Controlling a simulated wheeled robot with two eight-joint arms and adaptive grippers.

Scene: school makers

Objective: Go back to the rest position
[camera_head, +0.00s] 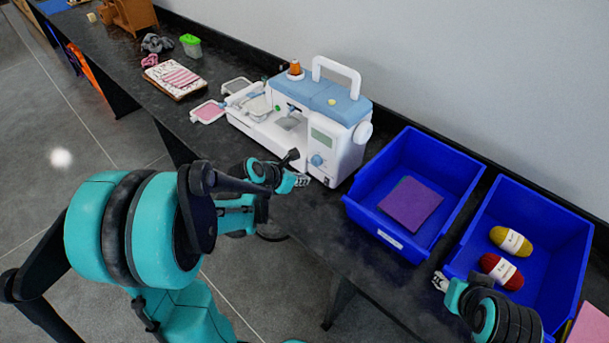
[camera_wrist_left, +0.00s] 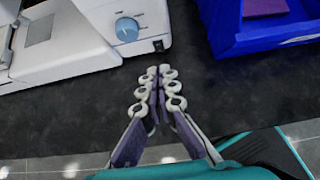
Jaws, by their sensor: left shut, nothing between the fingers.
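My left gripper (camera_head: 301,181) is in front of the white and blue sewing machine (camera_head: 334,140), near the front edge of the bench. In the left wrist view its fingers (camera_wrist_left: 160,88) are together with nothing between them, over bare dark bench top. The sewing machine (camera_wrist_left: 115,25) is ahead to the left there, and a blue bin (camera_wrist_left: 225,35) is ahead to the right. My right gripper (camera_head: 440,282) shows at the lower right, by the front corner of the right blue bin; its fingers are too small to tell if they are open.
The left blue bin (camera_head: 387,235) holds a purple square sheet (camera_head: 411,204). The right blue bin (camera_head: 572,240) holds a yellow yarn skein (camera_head: 510,241) and a red one (camera_head: 500,270). A wall runs behind.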

